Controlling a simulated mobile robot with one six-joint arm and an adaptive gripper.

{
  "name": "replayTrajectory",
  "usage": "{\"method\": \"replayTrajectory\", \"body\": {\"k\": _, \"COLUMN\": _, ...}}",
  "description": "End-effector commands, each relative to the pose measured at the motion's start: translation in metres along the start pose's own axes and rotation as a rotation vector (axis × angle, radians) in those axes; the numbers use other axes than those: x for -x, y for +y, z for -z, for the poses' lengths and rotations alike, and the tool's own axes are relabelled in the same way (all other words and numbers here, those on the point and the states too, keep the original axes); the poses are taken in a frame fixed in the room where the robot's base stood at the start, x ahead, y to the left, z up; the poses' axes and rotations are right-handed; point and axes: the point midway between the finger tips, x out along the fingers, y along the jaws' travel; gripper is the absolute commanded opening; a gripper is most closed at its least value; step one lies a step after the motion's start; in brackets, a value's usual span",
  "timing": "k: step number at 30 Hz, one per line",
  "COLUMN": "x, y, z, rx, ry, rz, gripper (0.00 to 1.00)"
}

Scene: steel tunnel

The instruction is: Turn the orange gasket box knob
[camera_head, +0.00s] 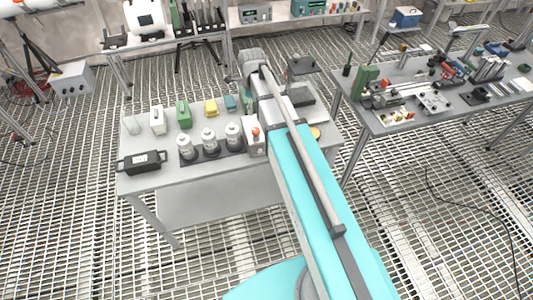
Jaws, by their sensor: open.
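A small orange-red knob (255,131) sits on top of a pale grey box (256,148) on the near grey table, just left of my turquoise arm. The box stands upright at the right end of a row of white-capped bottles. My arm reaches over the table beyond the box. My gripper (236,77) is small and partly hidden at the arm's far end, past the table's back edge. It is apart from the knob, and its fingers are hard to make out. Nothing shows in it.
Bottles (209,140) stand left of the box, with a black case (142,161) farther left. Several small coloured containers (183,114) line the back. My arm hides part of the table's right side. A cluttered bench (440,95) stands right. The grated floor is open in front.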

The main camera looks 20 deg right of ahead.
Motion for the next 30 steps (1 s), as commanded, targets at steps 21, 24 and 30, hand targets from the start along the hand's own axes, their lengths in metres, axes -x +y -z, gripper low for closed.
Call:
{"method": "replayTrajectory", "body": {"k": 21, "x": -0.016, "y": 0.023, "z": 0.016, "rx": 0.347, "ry": 0.0, "rz": 0.0, "gripper": 0.85}}
{"method": "replayTrajectory", "body": {"k": 24, "x": -0.021, "y": 0.027, "z": 0.019, "rx": 0.414, "ry": 0.0, "rz": 0.0, "gripper": 0.85}}
{"method": "replayTrajectory", "body": {"k": 30, "x": -0.029, "y": 0.035, "z": 0.024, "rx": 0.548, "ry": 0.0, "rz": 0.0, "gripper": 0.85}}
